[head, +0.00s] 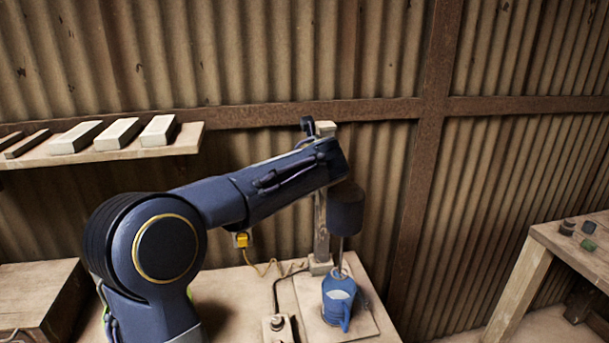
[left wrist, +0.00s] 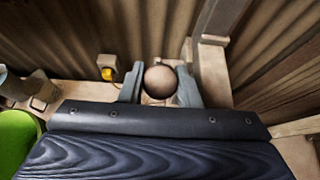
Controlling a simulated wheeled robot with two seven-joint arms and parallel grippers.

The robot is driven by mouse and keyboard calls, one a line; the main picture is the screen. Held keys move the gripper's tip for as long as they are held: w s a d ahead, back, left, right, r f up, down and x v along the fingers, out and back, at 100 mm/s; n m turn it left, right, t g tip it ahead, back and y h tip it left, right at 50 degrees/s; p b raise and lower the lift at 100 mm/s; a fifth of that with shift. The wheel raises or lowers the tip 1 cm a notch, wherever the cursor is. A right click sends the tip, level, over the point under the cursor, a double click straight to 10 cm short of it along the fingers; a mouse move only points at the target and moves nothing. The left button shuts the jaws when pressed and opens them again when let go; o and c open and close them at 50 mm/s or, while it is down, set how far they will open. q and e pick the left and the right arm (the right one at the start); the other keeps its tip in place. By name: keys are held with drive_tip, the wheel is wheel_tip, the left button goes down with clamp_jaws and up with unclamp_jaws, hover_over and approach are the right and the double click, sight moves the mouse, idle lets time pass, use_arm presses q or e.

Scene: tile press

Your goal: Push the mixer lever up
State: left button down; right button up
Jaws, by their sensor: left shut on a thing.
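The mixer stands on the bench in the head view, with an upright post (head: 321,238), a dark motor housing (head: 345,210) and a thin shaft. A blue jug (head: 338,298) stands under the shaft. My left arm crosses in front of the post, and its gripper cannot be made out there. In the left wrist view my left gripper (left wrist: 160,77) has one finger on each side of a round brown-grey knob (left wrist: 160,83), apparently the lever's end, and is shut on it. The lever's angle is hidden. My right gripper is not in view.
A shelf (head: 190,140) with several pale blocks is on the corrugated wall at left. A yellow box (head: 242,240) with a cable is behind my arm, and a small switch box (head: 278,328) sits on the bench. Another table (head: 575,250) stands at right, beyond a gap.

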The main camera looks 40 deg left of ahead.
use_arm(q)
drive_tip(key=shift+r, duration=0.35)
drive_tip(key=c, duration=1.4)
unclamp_jaws()
drive_tip(key=shift+o, duration=1.4)
drive_tip(key=shift+s+d, duration=0.1)
drive_tip(key=shift+d, duration=0.05)
drive_tip(key=shift+f, duration=0.15)
drive_tip(key=b+v, duration=0.1)
drive_tip(key=v, duration=0.6)
drive_tip(key=shift+s+d+r+b, duration=0.2)
drive_tip(key=shift+s+r+b, duration=0.05)
drive_tip(key=shift+b, duration=0.1)
